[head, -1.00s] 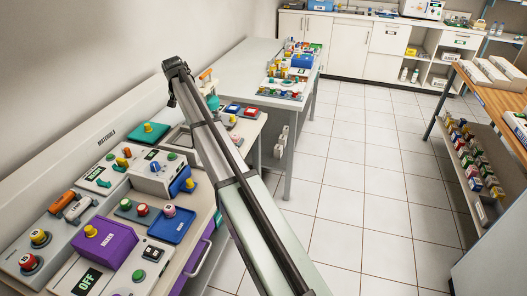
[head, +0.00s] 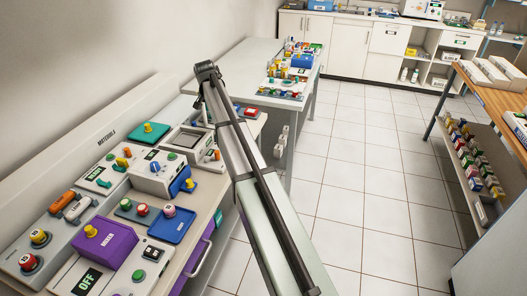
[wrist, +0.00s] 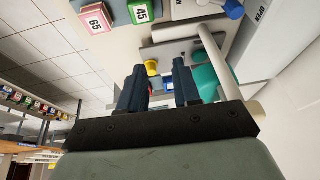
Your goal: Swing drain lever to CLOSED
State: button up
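My gripper (wrist: 160,85) shows in the wrist view with its two dark fingers apart and nothing held between them. A yellow knob and a blue part show beyond the gap. A pale bar (wrist: 218,58) runs just right of the fingers, beside a teal round part (wrist: 206,82); I cannot tell whether this bar is the drain lever. A sign (wrist: 261,14) at the upper right seems to read OPEN, upside down.
Pink (wrist: 95,20) and green (wrist: 141,11) numbered blocks lie beyond the fingers, and a blue knob (wrist: 233,9) is near the top. In the head view, the bench holds a purple box (head: 104,243) and a blue tray (head: 171,225). The tiled floor at right is clear.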

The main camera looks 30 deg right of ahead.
jog(key=s+d+f+m, duration=0.4)
jog(key=s+d+f, duration=0.4)
jog(key=d, duration=0.4)
jog(key=s+d+f+m+g+y, duration=0.1)
jog(key=s+f+m+g, duration=0.1)
jog(key=s+f, duration=0.5)
jog(key=shift+d+f, duration=0.3)
jog(key=shift+f, duration=0.25)
